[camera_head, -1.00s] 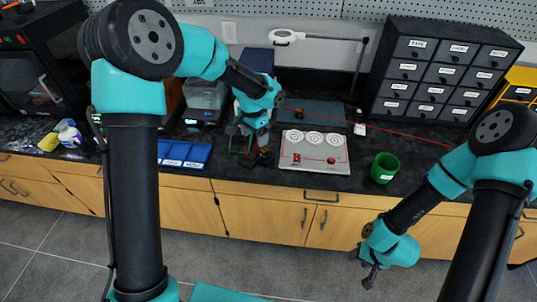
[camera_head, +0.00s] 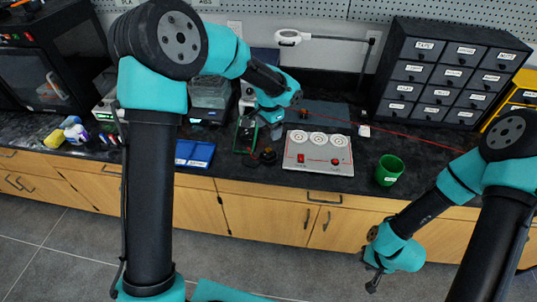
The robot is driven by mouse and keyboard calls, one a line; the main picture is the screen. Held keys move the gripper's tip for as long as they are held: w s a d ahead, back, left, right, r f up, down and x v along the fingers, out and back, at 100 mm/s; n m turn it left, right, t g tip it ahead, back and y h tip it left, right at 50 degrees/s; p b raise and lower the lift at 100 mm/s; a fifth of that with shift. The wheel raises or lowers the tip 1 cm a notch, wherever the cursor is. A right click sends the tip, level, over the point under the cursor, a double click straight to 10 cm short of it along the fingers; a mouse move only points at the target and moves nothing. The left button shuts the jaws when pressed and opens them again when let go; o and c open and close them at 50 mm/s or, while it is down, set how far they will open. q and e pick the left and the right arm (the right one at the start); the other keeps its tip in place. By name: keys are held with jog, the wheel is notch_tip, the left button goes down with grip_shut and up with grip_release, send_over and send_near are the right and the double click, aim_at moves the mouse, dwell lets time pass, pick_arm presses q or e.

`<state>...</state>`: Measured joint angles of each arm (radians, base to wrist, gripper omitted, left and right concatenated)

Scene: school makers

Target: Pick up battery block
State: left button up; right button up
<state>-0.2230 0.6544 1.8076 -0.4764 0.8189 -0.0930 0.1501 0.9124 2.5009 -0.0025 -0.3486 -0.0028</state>
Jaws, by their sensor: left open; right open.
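My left gripper (camera_head: 275,129) is open over the counter, pointing down between a green frame and a white panel. A small dark block with reddish parts (camera_head: 268,156) sits on the counter just below and in front of it, apart from the fingers as far as I can see. I cannot tell for certain whether this is the battery block, as no label can be read. The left arm and gripper cover part of the counter behind. My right gripper (camera_head: 374,276) is open and empty, hanging low in front of the cabinets, far from the counter objects.
A white panel (camera_head: 318,166) with three dials lies right of the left gripper. A green frame (camera_head: 246,135) and blue trays (camera_head: 195,154) stand to its left. A green cup (camera_head: 389,170) and a dark drawer cabinet (camera_head: 445,72) are at right. Bare counter shows before the cabinet.

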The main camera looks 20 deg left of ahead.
pick_arm(q)
send_over(268, 151)
jog(key=f, duration=0.6)
jog(key=shift+d+f, duration=0.2)
jog(key=shift+f, duration=0.15)
jog(key=shift+f, duration=0.1)
jog(key=shift+a+f, duration=0.15)
jog(key=shift+f, duration=2.35)
jog(key=shift+c, duration=0.3)
jog(key=c, duration=1)
jog(key=shift+c, duration=0.2)
jog(key=shift+w+r, duration=0.1)
